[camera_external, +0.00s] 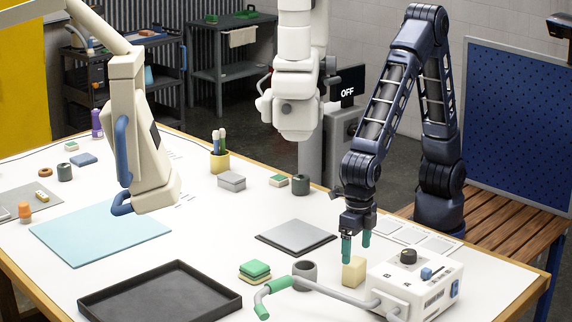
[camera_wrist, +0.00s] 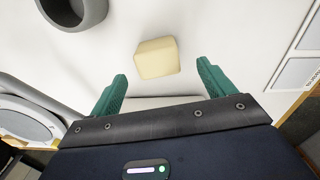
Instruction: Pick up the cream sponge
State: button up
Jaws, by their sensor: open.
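The cream sponge (camera_external: 354,271) is a small pale yellow block on the white table, between a grey cup and a white control box. In the wrist view the sponge (camera_wrist: 157,58) lies ahead of the fingertips, roughly centred between them. My gripper (camera_external: 356,243) has green fingers and points down just above the sponge. It also shows in the wrist view (camera_wrist: 162,70), with its fingers spread apart and nothing between them. The sponge appears to rest on the table, apart from both fingers.
The grey cup (camera_external: 305,274) stands just left of the sponge. The white control box (camera_external: 416,283) is close on its right, and a grey tube with green grips (camera_external: 335,292) curves in front. Stacked green sponges (camera_external: 255,271), a black tray (camera_external: 160,296) and a grey plate (camera_external: 296,237) lie further left.

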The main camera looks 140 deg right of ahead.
aim_at(355, 260)
jog(key=shift+w+f, duration=0.15)
jog(key=shift+f, duration=3.35)
jog(key=c, duration=1.1)
jog(key=shift+o, duration=0.2)
jog(key=shift+r, duration=0.1)
